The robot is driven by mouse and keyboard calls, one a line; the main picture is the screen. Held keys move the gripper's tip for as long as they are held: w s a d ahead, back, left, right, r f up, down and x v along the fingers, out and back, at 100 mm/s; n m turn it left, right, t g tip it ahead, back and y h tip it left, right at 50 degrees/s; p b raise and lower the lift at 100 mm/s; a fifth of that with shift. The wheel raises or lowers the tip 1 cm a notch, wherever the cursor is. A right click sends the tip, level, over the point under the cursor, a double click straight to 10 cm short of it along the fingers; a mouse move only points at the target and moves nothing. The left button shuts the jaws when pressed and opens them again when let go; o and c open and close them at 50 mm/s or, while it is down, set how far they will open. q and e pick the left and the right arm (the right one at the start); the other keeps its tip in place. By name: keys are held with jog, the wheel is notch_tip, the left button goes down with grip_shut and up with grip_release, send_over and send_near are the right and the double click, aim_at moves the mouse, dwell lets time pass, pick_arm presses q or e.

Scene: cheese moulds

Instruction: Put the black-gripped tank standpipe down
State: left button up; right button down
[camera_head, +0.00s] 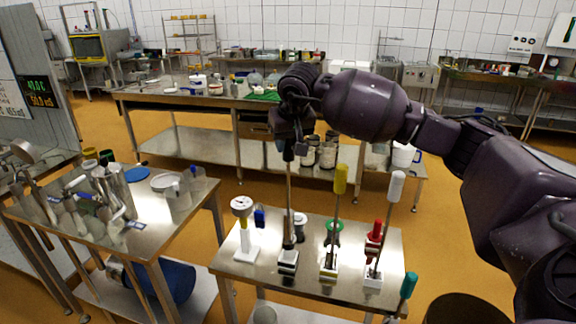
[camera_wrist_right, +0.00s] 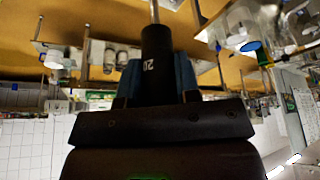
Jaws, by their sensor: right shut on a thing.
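The black-gripped tank standpipe (camera_head: 288,190) hangs upright from my right gripper (camera_head: 289,146), its thin rod running down to a white block with a black band (camera_head: 288,262) on the small steel table. I cannot tell whether the rod's foot sits in the block or is just in front of or above it. In the right wrist view the black grip (camera_wrist_right: 156,62), marked with a number that looks like 20, is between the blue fingers of my right gripper (camera_wrist_right: 158,75), shut on it. My left gripper is not in view.
The small steel table (camera_head: 240,268) also bears a yellow-gripped rod (camera_head: 340,180), a white-gripped rod (camera_head: 396,187), red (camera_head: 374,240) and green (camera_head: 333,233) pieces and a white stand (camera_head: 243,232). A green-gripped piece (camera_head: 408,286) is at its right edge. A cluttered table (camera_head: 150,235) stands left.

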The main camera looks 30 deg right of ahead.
aim_at(289, 160)
notch_tip(289, 160, down, 2)
jog(key=shift+f, duration=0.15)
notch_tip(289, 160, down, 4)
jog(key=shift+f+p, duration=0.1)
jog(key=shift+p, duration=0.25)
jog(key=shift+f, duration=0.15)
jog(key=c, duration=0.8)
grip_release()
